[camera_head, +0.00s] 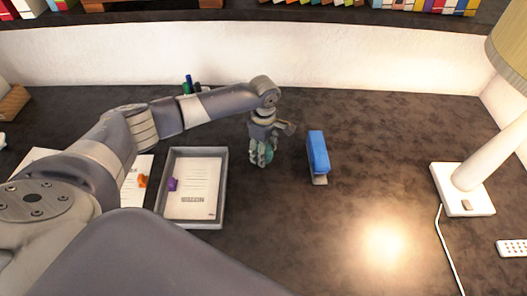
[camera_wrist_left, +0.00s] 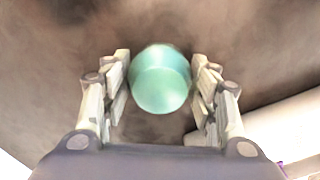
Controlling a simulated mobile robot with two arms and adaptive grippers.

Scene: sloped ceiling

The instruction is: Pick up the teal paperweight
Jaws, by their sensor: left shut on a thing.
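The teal paperweight (camera_wrist_left: 161,80) is a smooth, rounded piece seen between the fingers in the left wrist view. In the head view, a little of it (camera_head: 268,153) shows between the fingers, mostly hidden by them. My left gripper (camera_head: 263,158) points down over the dark desk, between the grey tray and the blue stapler. In the left wrist view, my left gripper (camera_wrist_left: 161,92) is shut on the paperweight, with one finger on each side. I cannot tell whether the paperweight touches the desk. My right gripper is not in view.
A grey tray (camera_head: 192,226) holding paper stands left of the gripper, with purple and orange small items nearby. A blue stapler (camera_head: 318,152) stands close on the right. A lamp (camera_head: 464,190) with a cable is far right. The desk's front middle (camera_head: 320,240) is clear.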

